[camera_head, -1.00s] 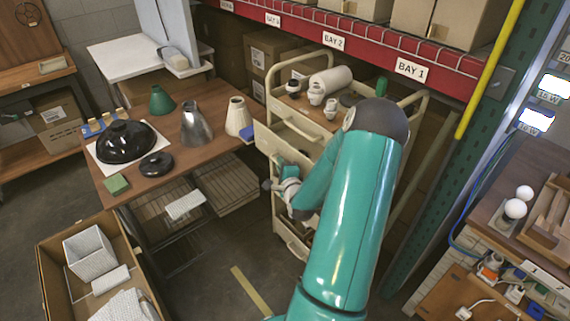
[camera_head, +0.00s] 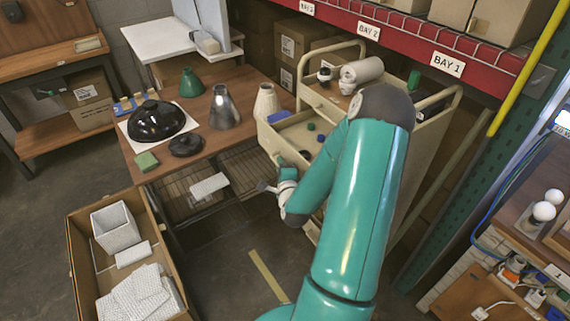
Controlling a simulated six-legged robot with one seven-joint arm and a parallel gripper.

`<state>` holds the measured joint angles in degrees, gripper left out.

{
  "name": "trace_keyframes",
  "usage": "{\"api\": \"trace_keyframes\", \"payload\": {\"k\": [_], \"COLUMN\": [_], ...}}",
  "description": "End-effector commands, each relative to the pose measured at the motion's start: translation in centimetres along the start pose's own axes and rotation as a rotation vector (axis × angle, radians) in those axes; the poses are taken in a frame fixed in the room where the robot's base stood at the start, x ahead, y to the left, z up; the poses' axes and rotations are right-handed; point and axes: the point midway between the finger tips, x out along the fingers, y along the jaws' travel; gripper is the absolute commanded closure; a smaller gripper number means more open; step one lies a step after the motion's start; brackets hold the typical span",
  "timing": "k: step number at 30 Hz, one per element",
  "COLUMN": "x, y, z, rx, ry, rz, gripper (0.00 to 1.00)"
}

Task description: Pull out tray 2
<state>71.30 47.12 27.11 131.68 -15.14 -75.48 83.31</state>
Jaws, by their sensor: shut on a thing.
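The cream cart (camera_head: 440,101) stands at centre right. Its upper tray (camera_head: 264,139) is pulled out to the left, towards the wooden table, with small blue, green and dark pieces in it. No number on the tray is readable from here. My gripper (camera_head: 268,187) is at the front side of this tray, at the lower end of its front panel. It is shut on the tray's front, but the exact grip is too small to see. My teal arm hides the right part of the tray and most of the cart's lower part.
A wooden table (camera_head: 215,135) at left holds a black lamp shade (camera_head: 155,121), a metal cone (camera_head: 224,108) and a cream cone (camera_head: 267,102) close to the tray. A cardboard box (camera_head: 83,253) with white pieces stands at front left. The floor between box and cart is clear.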

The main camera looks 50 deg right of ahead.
Motion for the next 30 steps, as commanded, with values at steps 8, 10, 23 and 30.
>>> {"api": "trace_keyframes", "payload": {"k": [8,10,23,30], "x": [-0.14,-0.16,-0.11,0.02], "y": [0.03,0.05,0.06,0.03], "z": [0.16,0.23,0.26,0.43], "rx": [0.000,0.000,0.000,0.000], "ry": [0.001,0.001,0.000,-0.001], "rz": [-0.001,-0.001,0.000,0.000], "gripper": [1.00,0.85,0.68,0.68]}}
